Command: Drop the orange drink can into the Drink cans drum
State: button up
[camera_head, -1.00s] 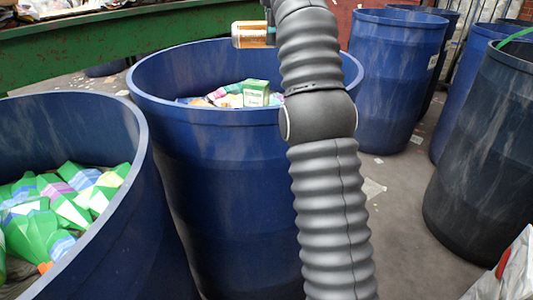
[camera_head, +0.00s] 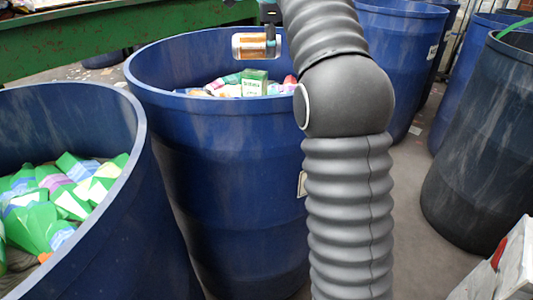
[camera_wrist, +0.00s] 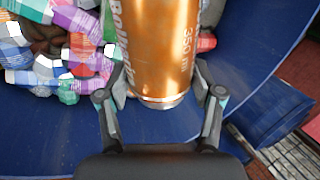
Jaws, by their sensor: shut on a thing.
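The orange drink can (camera_wrist: 160,45) is held between the two fingers of my gripper (camera_wrist: 160,95) in the wrist view. In the head view the can (camera_head: 246,46) lies sideways in my gripper (camera_head: 270,42), above the opening of the middle blue drum (camera_head: 225,125). That drum holds cartons and other packages. In the wrist view its blue inner wall (camera_wrist: 245,50) and mixed contents show below the can. No drum label can be read in these views.
A blue drum (camera_head: 150,215) with green bottles stands at the left. More blue drums (camera_head: 400,50) stand behind, and a dark drum (camera_head: 485,150) is at the right. A green beam (camera_head: 120,35) runs along the back. A white box (camera_head: 515,265) is at the lower right.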

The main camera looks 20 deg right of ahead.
jog(key=o, duration=0.9)
jog(key=shift+c, duration=0.2)
jog(key=v, duration=0.7)
jog(key=shift+r, duration=0.2)
jog(key=shift+s, duration=0.15)
